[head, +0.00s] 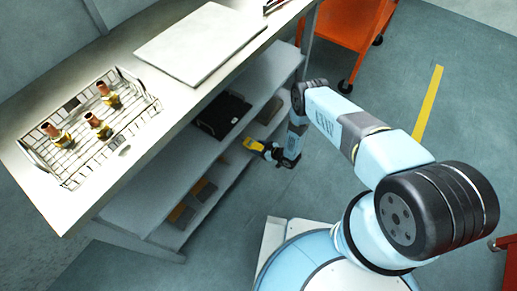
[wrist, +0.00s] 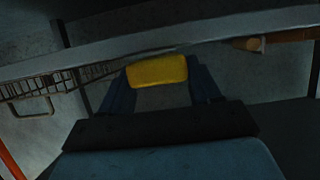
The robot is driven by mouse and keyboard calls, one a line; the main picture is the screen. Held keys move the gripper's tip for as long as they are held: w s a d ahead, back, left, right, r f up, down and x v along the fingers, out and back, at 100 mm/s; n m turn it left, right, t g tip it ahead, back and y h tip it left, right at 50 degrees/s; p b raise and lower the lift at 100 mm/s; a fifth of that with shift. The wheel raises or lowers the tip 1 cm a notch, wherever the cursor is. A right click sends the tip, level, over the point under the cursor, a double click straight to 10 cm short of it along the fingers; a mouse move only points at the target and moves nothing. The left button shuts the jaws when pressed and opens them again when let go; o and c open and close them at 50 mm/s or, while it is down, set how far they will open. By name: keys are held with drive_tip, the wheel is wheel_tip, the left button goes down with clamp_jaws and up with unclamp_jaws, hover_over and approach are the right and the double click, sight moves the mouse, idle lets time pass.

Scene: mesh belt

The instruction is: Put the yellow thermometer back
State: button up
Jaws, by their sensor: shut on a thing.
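The yellow thermometer (head: 254,144) is between the fingers of my gripper (head: 262,147), in front of the shelves under the bench. In the wrist view its yellow end (wrist: 157,70) fills the gap between the two dark fingers of my gripper (wrist: 157,82). My gripper is shut on it and holds it clear of the shelf surfaces, as far as I can tell. A black tray (head: 236,106) sits on the upper shelf (head: 264,82), just beyond my gripper to the upper left.
The bench (head: 190,103) carries a wire basket (head: 55,164) with several brass-and-copper fittings and a pale flat board (head: 205,42). A lower shelf holds brownish boxes (head: 182,214). An orange cart (head: 350,22) stands at the back.

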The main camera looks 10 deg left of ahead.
drive_tip(key=shift+f, duration=0.3)
drive_tip(key=o, duration=1.2)
drive_tip(key=shift+f, duration=0.1)
drive_tip(key=shift+c, duration=0.2)
drive_tip(key=v, duration=1.2)
